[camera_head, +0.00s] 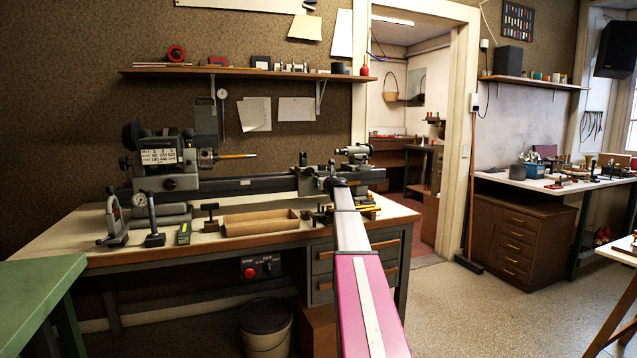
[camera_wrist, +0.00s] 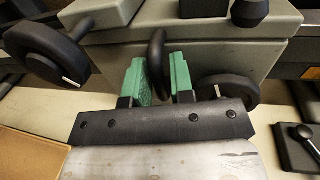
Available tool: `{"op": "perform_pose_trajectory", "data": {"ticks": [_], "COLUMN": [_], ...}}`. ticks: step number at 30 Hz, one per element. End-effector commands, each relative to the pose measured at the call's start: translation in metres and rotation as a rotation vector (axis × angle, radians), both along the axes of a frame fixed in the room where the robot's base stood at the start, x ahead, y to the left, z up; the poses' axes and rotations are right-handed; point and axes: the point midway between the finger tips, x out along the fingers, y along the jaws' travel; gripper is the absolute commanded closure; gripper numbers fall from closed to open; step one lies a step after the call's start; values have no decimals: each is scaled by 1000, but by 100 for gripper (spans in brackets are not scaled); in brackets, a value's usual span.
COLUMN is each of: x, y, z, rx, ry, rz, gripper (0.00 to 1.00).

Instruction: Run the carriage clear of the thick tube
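A lathe stands on the bench, with its headstock (camera_head: 165,160) at the left. A brass-coloured tube (camera_head: 238,156) sticks out of it to the right; I cannot tell how thick it is. The carriage (camera_head: 308,182) is on the bed to the right, apart from the tube's end, partly hidden by my arm. A gap shows at the right pad; contact at the left pad is unclear. The grey carriage housing (camera_wrist: 200,55) is behind.
Another black handwheel (camera_wrist: 228,90) is close to the right pad, and one (camera_wrist: 45,55) is at the upper left. A wooden tray (camera_head: 260,222) and several gauges and small tools sit along the bench's front. The bare bed (camera_head: 255,185) runs between headstock and carriage.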

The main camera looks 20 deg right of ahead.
Motion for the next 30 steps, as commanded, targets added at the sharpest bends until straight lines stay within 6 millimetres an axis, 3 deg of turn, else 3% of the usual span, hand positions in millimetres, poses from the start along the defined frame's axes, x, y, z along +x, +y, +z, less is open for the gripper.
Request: {"op": "perform_pose_trajectory", "data": {"ticks": [8,14,30], "x": [-1,-15,-102], "y": [1,-2,-19], "z": [0,0,0], "rx": [2,2,1], "ry": [0,-1,-1], "rz": [1,0,0], "gripper": [78,78,78]}}
